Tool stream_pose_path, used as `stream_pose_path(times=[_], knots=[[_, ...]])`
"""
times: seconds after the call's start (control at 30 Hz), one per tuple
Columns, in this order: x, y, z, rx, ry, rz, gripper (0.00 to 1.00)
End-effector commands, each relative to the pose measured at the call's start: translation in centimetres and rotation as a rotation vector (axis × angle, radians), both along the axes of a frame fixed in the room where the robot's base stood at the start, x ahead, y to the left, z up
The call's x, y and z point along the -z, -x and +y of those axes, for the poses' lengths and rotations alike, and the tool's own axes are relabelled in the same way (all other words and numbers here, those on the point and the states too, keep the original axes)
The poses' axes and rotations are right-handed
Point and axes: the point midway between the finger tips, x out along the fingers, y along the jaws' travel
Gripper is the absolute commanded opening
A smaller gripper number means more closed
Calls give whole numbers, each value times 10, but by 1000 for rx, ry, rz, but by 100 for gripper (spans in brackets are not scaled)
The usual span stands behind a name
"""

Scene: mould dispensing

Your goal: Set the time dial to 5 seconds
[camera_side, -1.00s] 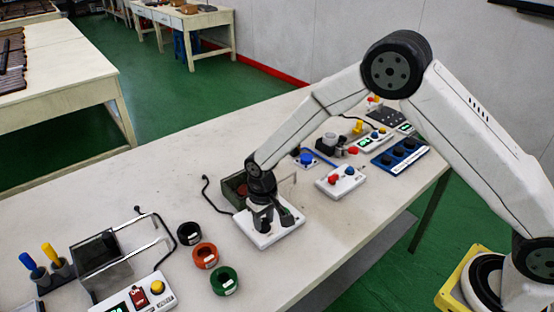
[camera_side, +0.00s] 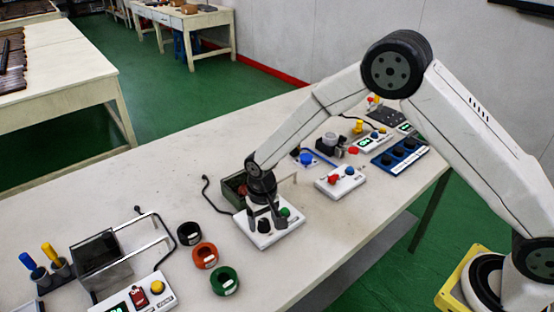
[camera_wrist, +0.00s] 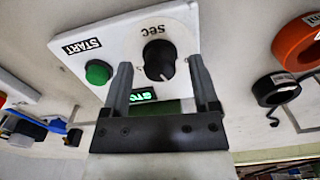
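The time dial is a black knob (camera_wrist: 158,60) on a white control panel (camera_wrist: 115,27), beside the letters "SEC". It also shows in the side view (camera_side: 264,226), under my gripper (camera_side: 266,216). In the wrist view my gripper (camera_wrist: 160,68) is open, its two fingers spread with the knob between their tips and gaps on both sides. The knob has a pale pointer mark. A small green-lit display (camera_wrist: 144,96) shows between the fingers, partly hidden; I cannot read it surely. A green button (camera_wrist: 98,72) by the "START" label is left of the fingers.
A dark green box (camera_side: 233,190) stands behind the panel. Black (camera_side: 189,233), orange (camera_side: 205,255) and green (camera_side: 224,280) rings lie to the left. Another white panel (camera_side: 340,181) with red and blue knobs is on the right.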

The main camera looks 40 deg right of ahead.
Motion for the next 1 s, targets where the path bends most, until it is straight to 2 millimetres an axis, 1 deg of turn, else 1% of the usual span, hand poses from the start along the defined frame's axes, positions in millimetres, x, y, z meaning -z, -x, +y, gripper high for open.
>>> stream_pose_path(times=[0.27, 0.47, 0.63, 0.9, 1.0], knots=[[-1, 0, 0, 0, 0, 0, 77], [-11, -1, 0, 0, -1, -2, 77], [-29, -1, 0, 0, -1, -3, 77], [-63, -1, 0, 0, -1, -3, 77], [-71, 0, 0, 0, 0, -1, 77]])
